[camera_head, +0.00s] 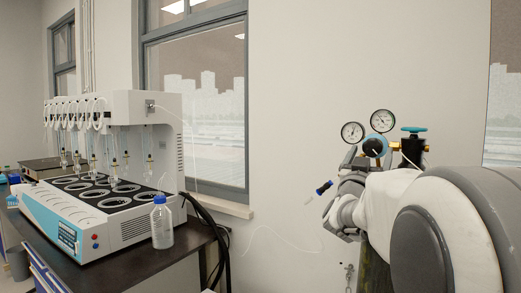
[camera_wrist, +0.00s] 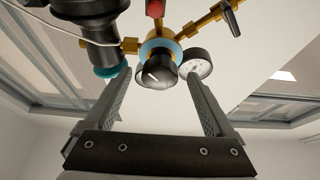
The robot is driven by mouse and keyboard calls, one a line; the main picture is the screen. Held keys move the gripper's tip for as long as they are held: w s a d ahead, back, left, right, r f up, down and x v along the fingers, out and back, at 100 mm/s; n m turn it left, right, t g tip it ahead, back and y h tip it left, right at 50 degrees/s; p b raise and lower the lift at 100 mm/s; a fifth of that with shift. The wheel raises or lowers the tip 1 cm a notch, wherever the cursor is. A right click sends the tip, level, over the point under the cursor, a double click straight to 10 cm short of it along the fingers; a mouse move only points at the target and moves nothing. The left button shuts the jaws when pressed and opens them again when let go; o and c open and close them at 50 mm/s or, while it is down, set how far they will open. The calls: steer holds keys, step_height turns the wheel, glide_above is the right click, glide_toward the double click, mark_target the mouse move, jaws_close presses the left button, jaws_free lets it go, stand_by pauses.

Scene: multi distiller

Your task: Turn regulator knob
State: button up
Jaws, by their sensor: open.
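The regulator knob (camera_wrist: 158,72) is round and black with a white pointer mark and a blue ring behind it. It shows in the wrist view between the two fingertips of my gripper (camera_wrist: 157,78), with a gap to each finger. I cannot tell whether the tips reach around it or stop short. In the head view the blue regulator (camera_head: 375,146) sits just beyond my gripper (camera_head: 364,162), and my wrist partly hides it. My gripper is open and empty.
Two round gauges (camera_head: 352,132) (camera_head: 381,121) and a valve with a teal handwheel (camera_head: 413,129) crowd the regulator. One gauge (camera_wrist: 197,64) lies near my right fingertip in the wrist view. A distiller (camera_head: 125,170) and a bottle (camera_head: 161,222) stand on a dark bench at left.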

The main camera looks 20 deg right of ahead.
steer(key=shift+w+d+r, duration=0.25)
steer(key=shift+w+d, duration=0.15)
steer(key=shift+d, duration=0.05)
